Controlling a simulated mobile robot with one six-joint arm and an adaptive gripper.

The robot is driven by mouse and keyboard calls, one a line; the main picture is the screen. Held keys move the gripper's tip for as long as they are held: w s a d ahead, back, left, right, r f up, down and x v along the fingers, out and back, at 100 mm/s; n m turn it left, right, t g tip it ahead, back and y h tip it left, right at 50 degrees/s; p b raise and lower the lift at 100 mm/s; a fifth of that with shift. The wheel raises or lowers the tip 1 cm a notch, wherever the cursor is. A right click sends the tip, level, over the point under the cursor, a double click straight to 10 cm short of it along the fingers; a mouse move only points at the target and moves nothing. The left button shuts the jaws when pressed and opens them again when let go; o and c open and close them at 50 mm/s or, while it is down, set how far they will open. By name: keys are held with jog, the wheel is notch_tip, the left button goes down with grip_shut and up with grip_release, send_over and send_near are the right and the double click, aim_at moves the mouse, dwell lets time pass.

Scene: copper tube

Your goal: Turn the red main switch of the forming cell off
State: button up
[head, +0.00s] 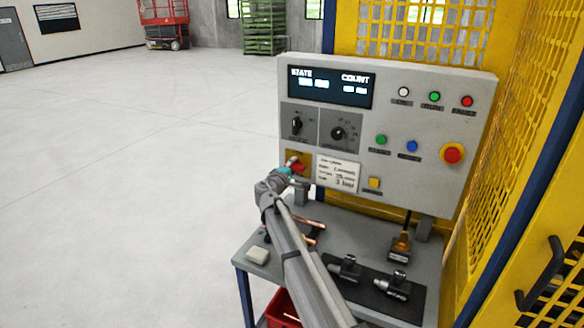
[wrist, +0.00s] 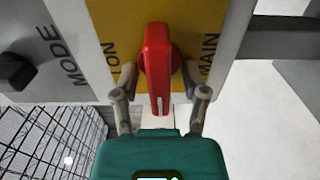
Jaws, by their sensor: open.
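The red main switch (wrist: 158,70) sits on a yellow plate (wrist: 110,28) marked "MAIN" and "ON". In the wrist view its handle points along the picture's height, toward my gripper. In the head view the red switch (head: 298,168) shows at the lower left of the grey control panel (head: 300,90), partly hidden by my gripper. My gripper (wrist: 161,93) is open, with one finger on each side of the handle's lower part. A gap shows between each finger and the handle. The gripper also shows in the head view (head: 289,167).
Knobs (head: 338,133), coloured buttons (head: 382,139) and a red emergency stop (head: 453,154) are on the panel. Below, a grey table (head: 240,240) holds copper tubes (head: 310,222) and black tools (head: 393,286). Yellow mesh guarding (head: 530,110) stands right. The floor at left is clear.

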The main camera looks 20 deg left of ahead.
jog(key=shift+s, duration=0.1)
jog(key=s, duration=1.1)
jog(key=shift+s+a, duration=0.4)
jog(key=shift+a, duration=0.05)
